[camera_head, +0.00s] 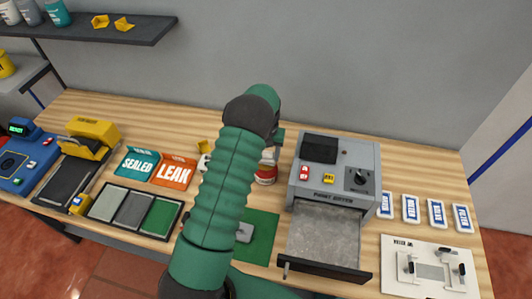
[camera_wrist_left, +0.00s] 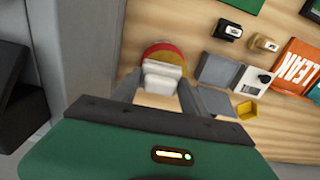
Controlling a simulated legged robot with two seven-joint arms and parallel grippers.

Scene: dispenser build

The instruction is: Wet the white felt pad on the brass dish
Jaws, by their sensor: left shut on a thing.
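My left gripper (camera_wrist_left: 158,92) is shut on a pale block-like part (camera_wrist_left: 162,76), with one finger on each side of it. Close beyond that part is a round red-and-tan thing (camera_wrist_left: 166,52); I cannot tell whether they are one piece. In the head view a red-and-white thing (camera_head: 266,173) shows beside my green left arm, which hides most of the gripper. I cannot make out the brass dish or the white felt pad for certain in either view. My right gripper is not in view.
A grey machine (camera_head: 338,172) with an open front tray stands right of my arm. A teal SEALED card (camera_head: 139,163), an orange LEAK card (camera_head: 174,172) and a three-panel tray (camera_head: 134,211) lie to the left. A green mat (camera_head: 262,240) lies partly under my arm. A wall closes the back.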

